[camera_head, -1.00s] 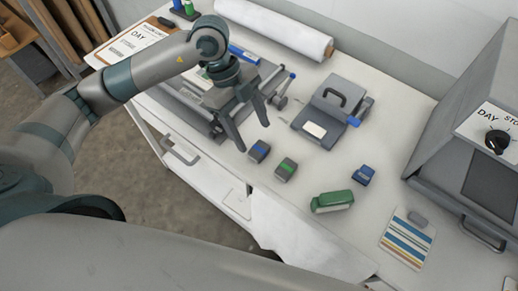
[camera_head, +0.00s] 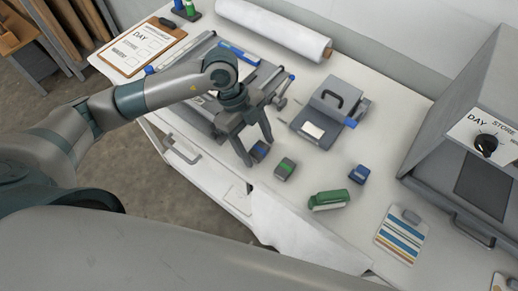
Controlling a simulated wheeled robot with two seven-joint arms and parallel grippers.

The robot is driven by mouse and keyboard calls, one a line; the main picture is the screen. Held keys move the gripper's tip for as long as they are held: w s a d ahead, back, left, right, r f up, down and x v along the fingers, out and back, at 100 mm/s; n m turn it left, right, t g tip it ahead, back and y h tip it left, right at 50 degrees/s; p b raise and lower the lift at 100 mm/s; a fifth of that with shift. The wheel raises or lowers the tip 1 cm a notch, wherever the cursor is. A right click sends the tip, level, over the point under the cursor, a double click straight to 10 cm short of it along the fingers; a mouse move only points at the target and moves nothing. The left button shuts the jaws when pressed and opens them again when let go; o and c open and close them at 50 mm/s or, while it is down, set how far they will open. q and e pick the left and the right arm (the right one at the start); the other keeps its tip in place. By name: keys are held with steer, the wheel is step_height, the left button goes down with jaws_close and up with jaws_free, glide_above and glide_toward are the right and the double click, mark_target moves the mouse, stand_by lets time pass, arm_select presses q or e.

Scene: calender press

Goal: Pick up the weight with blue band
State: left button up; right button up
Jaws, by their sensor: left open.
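The weight with the blue band (camera_head: 260,150) is a small dark grey block on the white bench top, near its front edge. My left gripper (camera_head: 259,153) is open, pointing down, with one finger on each side of this weight in the picture. The fingers partly cover it; I cannot tell whether they touch it. A similar weight with a green band (camera_head: 285,168) stands just to the right, apart from the fingers. My right gripper is out of view.
A flat grey press with a blue-tipped handle (camera_head: 291,77) lies behind the gripper.

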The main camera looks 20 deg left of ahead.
mark_target(258, 150)
arm_select(q)
steer(key=shift+c, duration=0.5)
steer(key=c, duration=1.4)
steer(key=shift+r, duration=0.2)
steer(key=shift+r+b, duration=0.4)
steer(key=shift+r, duration=0.05)
steer(key=r, duration=0.1)
steer(key=r+b, duration=0.1)
steer(key=r, duration=0.1)
steer(key=shift+s+d+r+b, duration=0.1)
steer(key=shift+s+d+b, duration=0.15)
steer(key=shift+s+b, duration=0.1)
steer(key=shift+s+d+r+p, duration=0.65)
steer(key=shift+s+r, duration=0.45)
steer(key=shift+s, duration=0.55)
steer(key=shift+s+d+r+p, duration=0.5)
steer(key=shift+s+d+r, duration=0.25)
steer(key=shift+s+r, duration=0.65)
steer(key=shift+s+d+r+p, duration=0.55)
steer(key=shift+s+d+r, duration=0.25)
steer(key=shift+s, duration=1.1)
